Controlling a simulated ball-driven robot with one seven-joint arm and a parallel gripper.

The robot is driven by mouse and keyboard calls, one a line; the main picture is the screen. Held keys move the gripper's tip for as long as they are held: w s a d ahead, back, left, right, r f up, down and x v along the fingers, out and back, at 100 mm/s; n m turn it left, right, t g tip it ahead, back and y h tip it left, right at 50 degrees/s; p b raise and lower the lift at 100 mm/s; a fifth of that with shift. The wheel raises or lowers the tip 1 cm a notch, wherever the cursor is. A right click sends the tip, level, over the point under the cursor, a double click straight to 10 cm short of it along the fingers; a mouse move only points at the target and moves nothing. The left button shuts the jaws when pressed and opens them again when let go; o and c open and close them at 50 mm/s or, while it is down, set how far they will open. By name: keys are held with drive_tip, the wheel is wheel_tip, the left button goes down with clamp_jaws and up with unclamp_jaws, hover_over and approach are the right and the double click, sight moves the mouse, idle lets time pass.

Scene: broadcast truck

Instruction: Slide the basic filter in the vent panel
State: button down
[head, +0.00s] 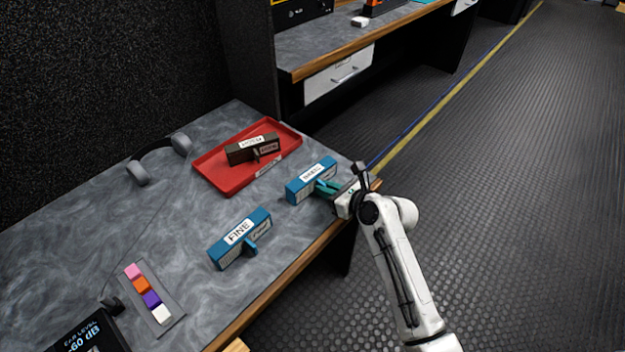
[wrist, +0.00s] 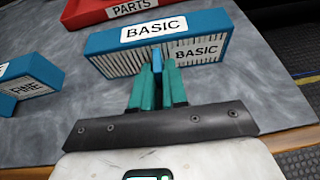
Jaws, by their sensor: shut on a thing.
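The basic filter (head: 309,180) is a blue block with white "BASIC" labels and a pleated front. It stands on the grey desk near its right corner. It also shows in the wrist view (wrist: 205,52), close ahead. My gripper (head: 328,187) reaches in from the right. Its teal fingers, seen in the wrist view (wrist: 157,78), are shut on the filter's small blue front tab. Whether the filter touches the desk or is slightly lifted I cannot tell. The vent panel is not recognisable in either view.
A blue FINE filter (head: 240,240) stands left of the basic one. A red parts tray (head: 215,179) behind holds a dark filter (head: 240,154). Headphones (head: 138,172) and a colour-button strip (head: 177,322) lie left. The floor (head: 490,200) on the right is open.

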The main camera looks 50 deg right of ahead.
sight(315, 175)
idle(0.4)
drive_tip(key=shift+r+p, duration=2.05)
drive_tip(key=shift+p, duration=0.75)
